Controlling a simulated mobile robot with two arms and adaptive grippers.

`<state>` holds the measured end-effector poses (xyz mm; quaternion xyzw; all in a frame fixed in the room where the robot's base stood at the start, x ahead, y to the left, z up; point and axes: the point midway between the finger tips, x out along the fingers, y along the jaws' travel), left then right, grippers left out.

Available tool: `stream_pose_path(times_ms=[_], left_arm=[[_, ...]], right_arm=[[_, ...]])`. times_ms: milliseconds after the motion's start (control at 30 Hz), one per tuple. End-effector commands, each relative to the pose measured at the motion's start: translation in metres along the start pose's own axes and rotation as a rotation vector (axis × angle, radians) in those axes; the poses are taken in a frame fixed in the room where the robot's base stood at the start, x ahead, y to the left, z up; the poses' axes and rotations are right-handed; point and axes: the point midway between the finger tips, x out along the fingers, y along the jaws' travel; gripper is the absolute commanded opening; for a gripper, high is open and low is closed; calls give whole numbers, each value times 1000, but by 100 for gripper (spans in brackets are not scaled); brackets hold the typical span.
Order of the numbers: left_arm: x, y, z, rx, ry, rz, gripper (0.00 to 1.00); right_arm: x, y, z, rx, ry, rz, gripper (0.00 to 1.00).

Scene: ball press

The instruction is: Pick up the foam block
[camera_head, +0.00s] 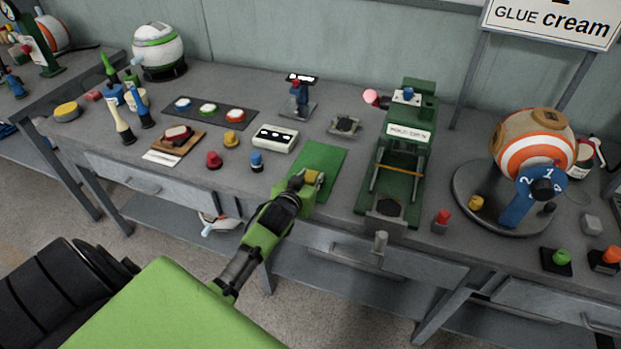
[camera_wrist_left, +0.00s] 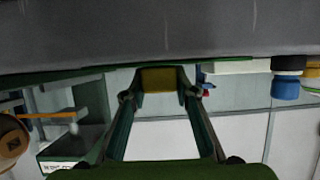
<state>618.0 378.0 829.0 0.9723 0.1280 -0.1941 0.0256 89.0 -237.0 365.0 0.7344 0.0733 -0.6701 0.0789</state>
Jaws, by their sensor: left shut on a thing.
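The foam block (camera_head: 312,177) is a small yellow block over the green mat (camera_head: 322,160) on the workbench. My left gripper (camera_head: 304,184) reaches it from the front left and is shut on it. In the left wrist view the block (camera_wrist_left: 159,79) sits between the tips of the left gripper (camera_wrist_left: 160,92), close to the bench surface. I cannot tell whether the block still touches the mat. My right gripper is not in view.
A green press (camera_head: 405,150) stands right of the mat. A white box with dark holes (camera_head: 276,139), a blue-capped jar (camera_head: 256,161) and a red piece (camera_head: 214,160) stand to the left. A striped round machine (camera_head: 535,145) is at the far right.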

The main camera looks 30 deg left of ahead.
Motion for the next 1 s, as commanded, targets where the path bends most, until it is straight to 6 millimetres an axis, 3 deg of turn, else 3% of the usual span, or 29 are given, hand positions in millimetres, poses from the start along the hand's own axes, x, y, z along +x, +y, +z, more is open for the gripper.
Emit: stream_pose_path(times_ms=[167, 267, 533, 800, 1000], left_arm=[[-5, 0, -13, 0, 4, 0, 16], [-12, 0, -31, 1, 9, 0, 16], [-79, -14, -66, 2, 6, 1, 16], [-142, -32, -65, 1, 0, -1, 16], [-167, -38, -67, 1, 0, 0, 16]], right_arm=[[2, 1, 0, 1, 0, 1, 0], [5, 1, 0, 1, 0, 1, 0], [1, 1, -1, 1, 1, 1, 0], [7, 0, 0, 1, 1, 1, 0], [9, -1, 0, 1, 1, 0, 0]])
